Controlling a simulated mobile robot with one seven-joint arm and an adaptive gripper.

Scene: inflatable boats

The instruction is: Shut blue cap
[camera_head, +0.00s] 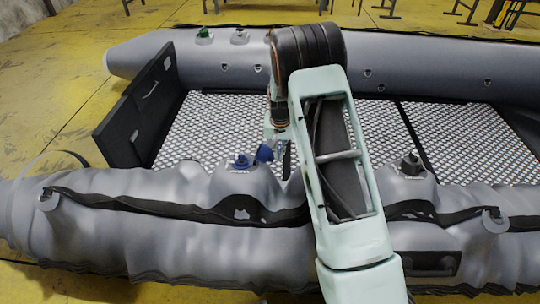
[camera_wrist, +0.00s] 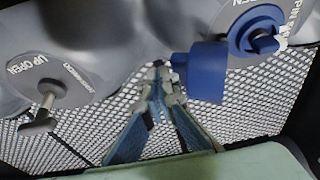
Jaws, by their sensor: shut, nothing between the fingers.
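The blue cap (camera_wrist: 206,72) stands open beside its blue valve (camera_wrist: 256,36) on the grey boat tube in the wrist view. In the head view the cap (camera_head: 264,153) is tilted up to the right of the valve (camera_head: 240,162). My gripper (camera_wrist: 161,76) is shut and empty, its fingertips just left of the cap. I cannot tell whether they touch it. In the head view my gripper (camera_head: 284,150) is right of the cap, partly hidden by my arm.
A grey valve with a stem and dark knob (camera_wrist: 40,124) lies left of my gripper in the wrist view. A black cap (camera_head: 412,163) is on the near tube, a green one (camera_head: 204,33) on the far tube. The mesh floor (camera_head: 215,125) is clear.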

